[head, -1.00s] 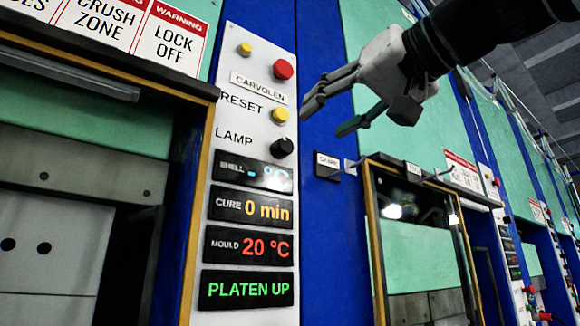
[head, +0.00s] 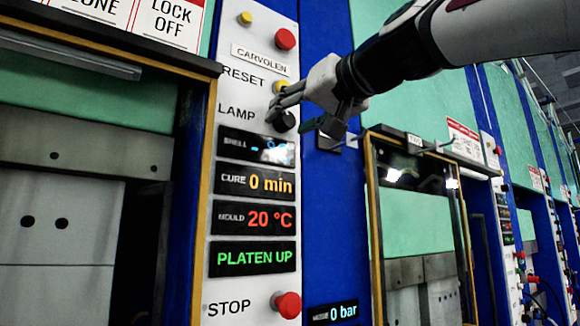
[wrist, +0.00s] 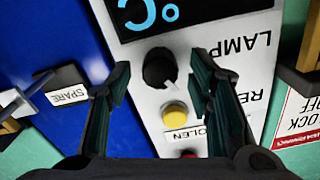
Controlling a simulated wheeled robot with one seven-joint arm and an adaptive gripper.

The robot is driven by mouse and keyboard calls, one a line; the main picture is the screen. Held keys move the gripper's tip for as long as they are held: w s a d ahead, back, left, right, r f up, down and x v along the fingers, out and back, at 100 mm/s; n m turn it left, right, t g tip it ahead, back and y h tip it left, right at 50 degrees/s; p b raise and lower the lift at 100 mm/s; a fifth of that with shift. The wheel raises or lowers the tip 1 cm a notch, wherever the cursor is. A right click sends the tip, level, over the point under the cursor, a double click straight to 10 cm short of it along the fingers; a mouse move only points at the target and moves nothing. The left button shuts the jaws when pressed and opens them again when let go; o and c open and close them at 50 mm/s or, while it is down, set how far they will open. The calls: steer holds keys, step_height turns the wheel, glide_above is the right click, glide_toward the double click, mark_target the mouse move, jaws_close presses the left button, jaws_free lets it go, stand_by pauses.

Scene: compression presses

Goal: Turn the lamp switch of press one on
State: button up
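The lamp switch is a round black knob (head: 284,122) right of the LAMP label (head: 236,112) on the pale control panel of the nearest press. In the wrist view, which is turned upside down, the knob (wrist: 159,68) lies between and beyond my fingers, with a pale mark at its lower right edge. My gripper (head: 291,113) is at the panel by the knob, its fingers spread and partly overlapping it in the head view. The wrist view shows my gripper (wrist: 163,80) open with nothing held. Whether a finger touches the knob cannot be told.
A yellow reset button (head: 282,87) sits just above the knob, partly behind my gripper. A red button (head: 285,39) is higher and a red STOP button (head: 288,305) lower. A SPARE label with a small metal lever (wrist: 40,85) stands beside the panel.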

jaws_close()
steer(key=shift+m, duration=0.3)
steer(key=m+p, duration=0.1)
steer(key=m, duration=0.4)
steer(key=shift+p, duration=0.35)
steer(key=m+p, duration=0.1)
steer(key=m, duration=0.3)
steer(key=shift+p, duration=0.3)
steer(key=shift+m+p, duration=0.35)
steer(key=shift+m, duration=0.75)
